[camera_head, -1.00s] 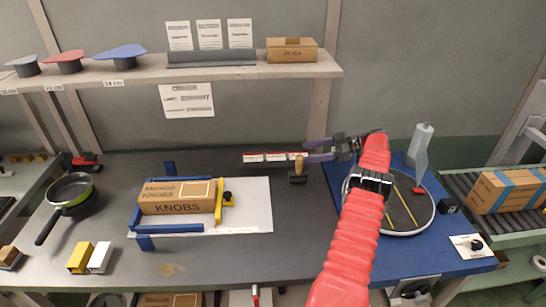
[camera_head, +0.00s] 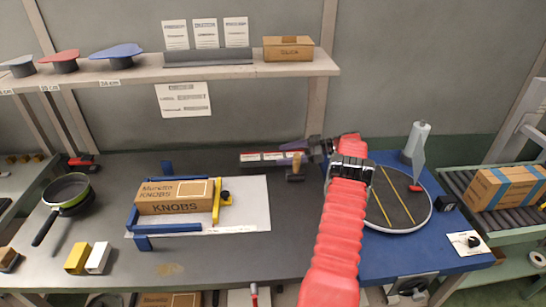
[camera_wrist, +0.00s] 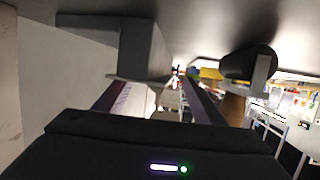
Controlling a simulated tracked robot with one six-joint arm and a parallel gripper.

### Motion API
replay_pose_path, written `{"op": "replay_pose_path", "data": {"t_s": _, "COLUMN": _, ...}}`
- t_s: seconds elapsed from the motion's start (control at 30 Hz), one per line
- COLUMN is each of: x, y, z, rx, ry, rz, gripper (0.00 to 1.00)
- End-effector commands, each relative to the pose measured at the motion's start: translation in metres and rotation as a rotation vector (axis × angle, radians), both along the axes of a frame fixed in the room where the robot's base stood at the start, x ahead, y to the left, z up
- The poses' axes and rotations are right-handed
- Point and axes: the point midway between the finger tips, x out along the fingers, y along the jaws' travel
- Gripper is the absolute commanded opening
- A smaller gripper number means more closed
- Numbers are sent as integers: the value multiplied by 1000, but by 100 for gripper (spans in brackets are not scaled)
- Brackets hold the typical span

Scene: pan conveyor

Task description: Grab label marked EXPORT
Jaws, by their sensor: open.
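Three white labels with red upper edges (camera_head: 270,156) sit in a row in a dark holder at the back of the bench. Their print is too small to read, so I cannot tell which is marked EXPORT. A wall notice (camera_head: 183,100) has a line that seems to read "LABEL: EXPORT". My gripper (camera_head: 284,152) is open and points left, its purple fingers at the right end of the label row. In the wrist view, my gripper (camera_wrist: 158,82) shows nothing clearly held between its fingers; a grey block (camera_wrist: 145,50) is close to its left finger.
A wooden-handled tool (camera_head: 296,170) stands just below the fingers. A KNOBS box (camera_head: 174,207) lies in a blue-railed fixture at left. A round turntable (camera_head: 415,211) sits on the blue mat. The shelf (camera_head: 200,75) overhangs the back. The bench's front middle is clear.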

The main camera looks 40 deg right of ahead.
Motion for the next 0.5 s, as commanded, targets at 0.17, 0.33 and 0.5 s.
{"op": "replay_pose_path", "data": {"t_s": 0.17, "x": 1, "y": 0, "z": 0, "rx": -1, "ry": -1, "rz": 0, "gripper": 63}}
{"op": "replay_pose_path", "data": {"t_s": 0.33, "x": 2, "y": 2, "z": 0, "rx": 0, "ry": 0, "rz": 1, "gripper": 63}}
{"op": "replay_pose_path", "data": {"t_s": 0.5, "x": 14, "y": 11, "z": -4, "rx": 0, "ry": 0, "rz": 3, "gripper": 63}}
